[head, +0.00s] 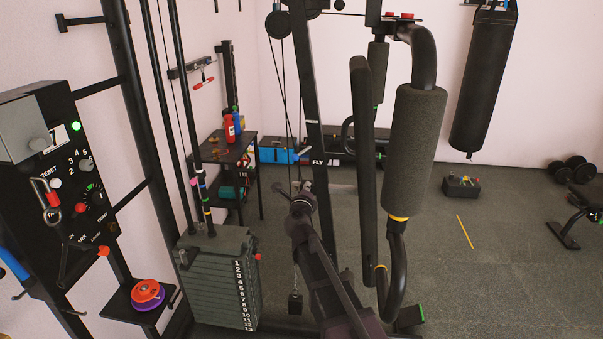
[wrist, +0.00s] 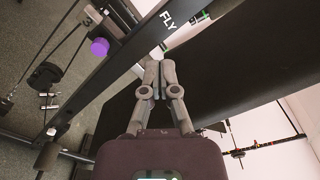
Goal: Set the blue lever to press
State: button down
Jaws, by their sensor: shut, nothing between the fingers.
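My gripper (head: 302,192) is shut and empty in the head view, in front of the machine's dark upright post (head: 314,110). In the wrist view its fingertips (wrist: 157,68) are together, near a dark beam (wrist: 135,52) with the label FLY (wrist: 168,20). The FLY label also shows in the head view (head: 318,162), just above my gripper. I cannot make out a blue lever for certain, nor a press label. A blue bar (head: 12,263) shows at the head view's left edge, and a blue box-like thing (head: 275,151) lies behind the post.
A padded arm (head: 415,135) hangs right of my gripper. Open floor (head: 500,260) lies to the right.

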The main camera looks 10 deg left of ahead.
aim_at(304, 152)
jog(key=w+a+r+p, duration=0.2)
jog(key=w+a, duration=0.1)
jog(key=w, duration=0.8)
dwell(0.3)
jog(key=shift+d, duration=0.25)
